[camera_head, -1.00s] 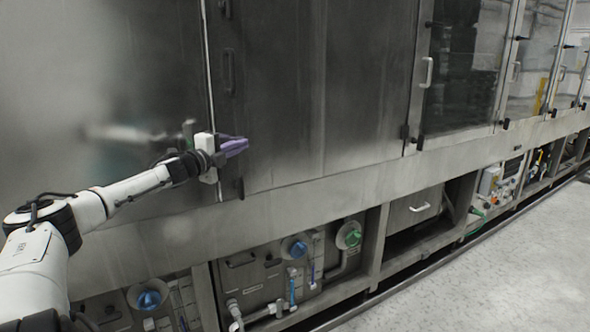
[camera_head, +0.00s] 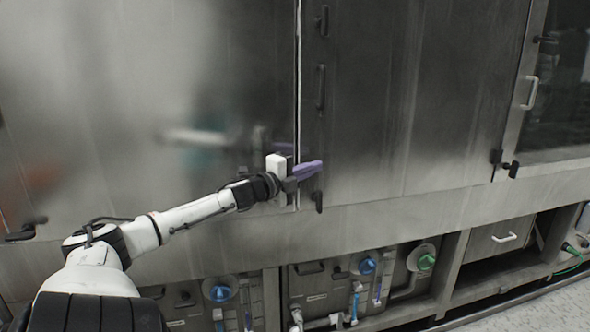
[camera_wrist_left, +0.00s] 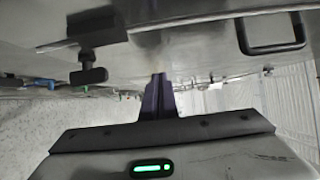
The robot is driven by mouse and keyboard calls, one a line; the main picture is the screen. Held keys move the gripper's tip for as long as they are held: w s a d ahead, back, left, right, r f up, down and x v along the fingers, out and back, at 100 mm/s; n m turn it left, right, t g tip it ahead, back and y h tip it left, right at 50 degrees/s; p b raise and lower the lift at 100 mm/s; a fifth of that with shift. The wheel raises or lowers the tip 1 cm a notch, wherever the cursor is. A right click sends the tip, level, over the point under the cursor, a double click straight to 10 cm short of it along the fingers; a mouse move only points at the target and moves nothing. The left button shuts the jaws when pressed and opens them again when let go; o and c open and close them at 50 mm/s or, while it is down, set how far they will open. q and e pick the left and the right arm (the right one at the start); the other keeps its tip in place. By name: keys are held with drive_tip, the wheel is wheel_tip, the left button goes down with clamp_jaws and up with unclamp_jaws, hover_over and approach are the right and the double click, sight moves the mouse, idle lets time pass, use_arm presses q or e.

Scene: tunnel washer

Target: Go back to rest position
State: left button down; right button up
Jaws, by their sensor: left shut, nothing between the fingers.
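My left gripper (camera_head: 306,170) has purple fingers that are shut with nothing between them. In the head view it is in front of the seam between two steel door panels of the washer (camera_head: 400,120), beside a dark vertical handle (camera_head: 320,87). Whether it touches the panel I cannot tell. The purple fingers also show in the left wrist view (camera_wrist_left: 158,98), below the steel surface, with a dark latch (camera_wrist_left: 90,75) to their left and a dark handle (camera_wrist_left: 270,35) to their right. My right gripper is not in view.
Below the doors, a steel ledge (camera_head: 400,208) runs along the washer. Under it are a blue knob (camera_head: 367,266), a green knob (camera_head: 426,262) and pipes. A windowed door (camera_head: 565,80) is at the right. Open pale floor (camera_head: 550,310) shows at the lower right.

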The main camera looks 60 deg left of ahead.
use_arm(q)
drive_tip(key=shift+s, duration=2.55)
drive_tip(key=s+d+f+n+g, duration=0.2)
drive_tip(key=s+d+f+n, duration=0.15)
drive_tip(key=f, duration=0.75)
drive_tip(key=s+d+f+n+g, duration=0.2)
drive_tip(key=s+d+f, duration=0.15)
drive_tip(key=f, duration=0.75)
drive_tip(key=s+d+f+n+g+h, duration=0.1)
drive_tip(key=s+d+f, duration=0.2)
drive_tip(key=d+f, duration=0.35)
drive_tip(key=s+d+f+n+g, duration=0.1)
drive_tip(key=s+d+f+n, duration=0.15)
drive_tip(key=d+f, duration=0.35)
drive_tip(key=s+d+f+n+g+h, duration=0.1)
drive_tip(key=d+f+h, duration=0.1)
drive_tip(key=d, duration=0.9)
drive_tip(key=s+d+f+n+g+h, duration=0.1)
drive_tip(key=s+d+f+h, duration=0.1)
drive_tip(key=d, duration=0.9)
drive_tip(key=s+d+f+n+h, duration=0.2)
drive_tip(key=d+f, duration=0.2)
drive_tip(key=d, duration=0.8)
drive_tip(key=shift+g, duration=0.4)
